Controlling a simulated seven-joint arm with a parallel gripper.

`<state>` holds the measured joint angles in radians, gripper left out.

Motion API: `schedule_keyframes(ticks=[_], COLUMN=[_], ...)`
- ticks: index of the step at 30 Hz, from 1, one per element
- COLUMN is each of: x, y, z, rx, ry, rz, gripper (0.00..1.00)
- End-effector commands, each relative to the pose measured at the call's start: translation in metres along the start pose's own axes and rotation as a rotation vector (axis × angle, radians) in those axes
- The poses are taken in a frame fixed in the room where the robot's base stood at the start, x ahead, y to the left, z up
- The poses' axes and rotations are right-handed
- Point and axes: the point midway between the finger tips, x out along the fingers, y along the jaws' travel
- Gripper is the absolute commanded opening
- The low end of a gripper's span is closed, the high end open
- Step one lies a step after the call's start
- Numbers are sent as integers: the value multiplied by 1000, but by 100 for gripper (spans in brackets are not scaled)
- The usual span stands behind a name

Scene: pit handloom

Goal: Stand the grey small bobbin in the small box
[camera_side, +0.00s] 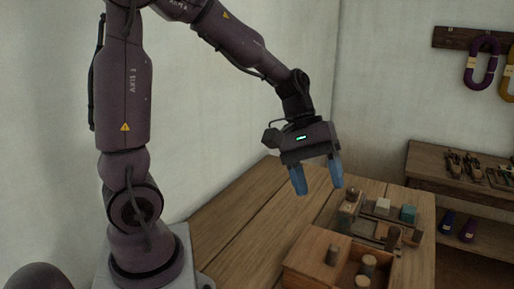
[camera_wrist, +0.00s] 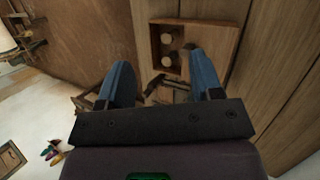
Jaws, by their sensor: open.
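My gripper (camera_side: 318,187) is open and empty, its two blue fingers pointing down above the bench. It also shows in the wrist view (camera_wrist: 161,80), with nothing between the fingertips. A wooden box (camera_side: 312,248) sits at the front of the bench, below my gripper, with several round-topped bobbins in or on it, such as one bobbin (camera_side: 368,264). In the wrist view the box (camera_wrist: 222,42) lies beyond the fingertips, with two pale round tops (camera_wrist: 167,39) in its dark compartment. I cannot tell which piece is the grey small bobbin.
Behind the box, a low rack holds bobbins and blocks, including a white block (camera_side: 383,205) and a teal block (camera_side: 408,212). The bench (camera_side: 245,212) is bare to the left. A shelf (camera_side: 450,165) with tools stands at right; yarn hanks (camera_side: 482,62) hang above.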

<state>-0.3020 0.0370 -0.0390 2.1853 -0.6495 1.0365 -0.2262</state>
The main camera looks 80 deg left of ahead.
Motion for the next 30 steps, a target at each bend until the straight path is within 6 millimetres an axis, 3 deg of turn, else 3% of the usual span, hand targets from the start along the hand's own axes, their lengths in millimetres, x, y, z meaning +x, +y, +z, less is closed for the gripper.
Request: schedule_keyframes(ticks=[1, 6, 12, 18, 30], x=[-11, -40, -66, -76, -77], y=[-3, -24, -46, -55, -56], z=[17, 56, 80, 87, 87], rx=[120, 496, 824, 957, 964], ry=[61, 260, 459, 550, 555], rz=[-37, -171, -285, -336, -340], gripper=[60, 60, 60, 60, 60])
